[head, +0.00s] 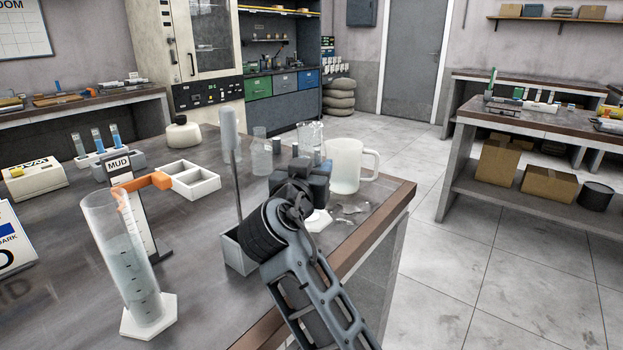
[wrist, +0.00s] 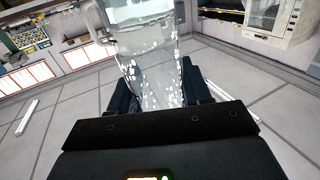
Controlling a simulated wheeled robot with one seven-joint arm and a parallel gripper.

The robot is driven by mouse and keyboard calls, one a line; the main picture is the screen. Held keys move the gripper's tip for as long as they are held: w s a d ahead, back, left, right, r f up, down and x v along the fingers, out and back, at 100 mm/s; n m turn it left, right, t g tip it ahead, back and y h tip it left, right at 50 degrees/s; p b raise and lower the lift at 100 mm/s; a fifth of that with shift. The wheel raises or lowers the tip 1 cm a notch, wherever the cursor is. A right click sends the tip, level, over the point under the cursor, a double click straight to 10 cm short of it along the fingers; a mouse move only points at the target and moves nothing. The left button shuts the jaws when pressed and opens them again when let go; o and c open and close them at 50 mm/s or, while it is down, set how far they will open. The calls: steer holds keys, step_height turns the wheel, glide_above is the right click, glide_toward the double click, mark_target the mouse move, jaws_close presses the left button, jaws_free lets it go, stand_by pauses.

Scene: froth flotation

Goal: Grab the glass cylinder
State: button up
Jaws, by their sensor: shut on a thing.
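My gripper (head: 300,180) is at the right side of the bench, its dark fingers shut on a clear glass cylinder (head: 311,138). In the head view its top shows behind the fingers, and a white foot (head: 318,221) shows below them. The middle of it is hidden by my gripper. In the wrist view the glass cylinder (wrist: 152,62) stands between the two fingers, with bright specks in the glass. I cannot tell whether its foot touches the bench. A second, larger graduated cylinder (head: 128,262) with liquid in it stands at the front left.
A white mug (head: 346,166) stands close right of my gripper, with clear shards or liquid (head: 352,209) near the bench edge. A grey holder (head: 237,251) with an upright rod is close on the left. A white tray (head: 196,188) lies farther left. Bare bench lies in between.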

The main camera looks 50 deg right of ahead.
mark_target(315, 147)
steer(key=shift+r, duration=0.25)
steer(key=r, duration=0.4)
steer(key=shift+s+d, duration=0.15)
steer(key=shift+s, duration=0.05)
steer(key=s+d+r, duration=0.6)
steer(key=s+d, duration=0.1)
steer(key=s, duration=0.1)
steer(key=shift+s+r+p, duration=0.25)
steer(key=shift+s+p, duration=0.05)
steer(key=shift+s, duration=0.05)
stand_by(0.7)
